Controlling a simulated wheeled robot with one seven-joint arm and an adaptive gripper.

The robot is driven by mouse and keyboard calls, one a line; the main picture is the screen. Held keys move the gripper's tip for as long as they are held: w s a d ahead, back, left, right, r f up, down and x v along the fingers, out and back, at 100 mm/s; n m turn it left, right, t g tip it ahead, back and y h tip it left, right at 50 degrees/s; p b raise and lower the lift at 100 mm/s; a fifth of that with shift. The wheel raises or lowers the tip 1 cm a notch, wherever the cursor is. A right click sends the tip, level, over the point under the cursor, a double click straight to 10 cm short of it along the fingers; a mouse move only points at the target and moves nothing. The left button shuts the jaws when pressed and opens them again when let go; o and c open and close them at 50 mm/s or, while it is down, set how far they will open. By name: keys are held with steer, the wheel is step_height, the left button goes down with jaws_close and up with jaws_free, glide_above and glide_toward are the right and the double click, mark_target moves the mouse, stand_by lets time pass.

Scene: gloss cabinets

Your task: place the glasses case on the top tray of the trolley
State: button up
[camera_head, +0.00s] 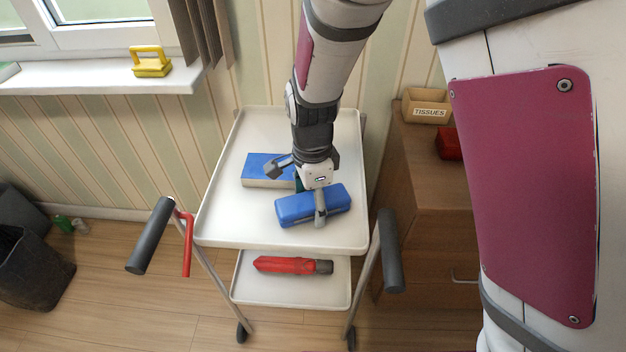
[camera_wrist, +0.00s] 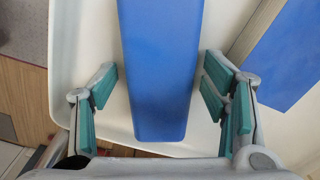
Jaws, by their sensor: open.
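The blue glasses case (camera_head: 300,208) appears to lie on the white top tray (camera_head: 225,228) of the trolley, near its front right part. My gripper (camera_head: 298,188) is low over the tray at the case, with one finger in front of the case and the other behind it to the left. In the wrist view the case (camera_wrist: 160,60) lies between the open fingers of my gripper (camera_wrist: 158,88), with a gap visible on each side. Whether the case's underside fully touches the tray is hidden.
A blue-topped box with pale sides (camera_head: 262,172) lies on the top tray behind the case, close to my gripper. A red object (camera_head: 285,265) lies on the lower tray. The tray's front left is clear.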

mark_target(313, 199)
step_height(313, 199, up, 12)
steer(key=p, duration=0.2)
steer(key=shift+r+p, duration=0.25)
steer(key=shift+p, duration=0.1)
steer(key=s+d+r+n+t+y, duration=0.1)
steer(key=s+d+r+n, duration=0.8)
steer(key=s+d+r, duration=0.45)
steer(key=s+d+f+n+t+h, duration=0.1)
steer(key=s+d+n, duration=0.3)
steer(key=s+d, duration=0.3)
steer(key=shift+s+f+n, duration=0.4)
steer(key=shift+s, duration=0.9)
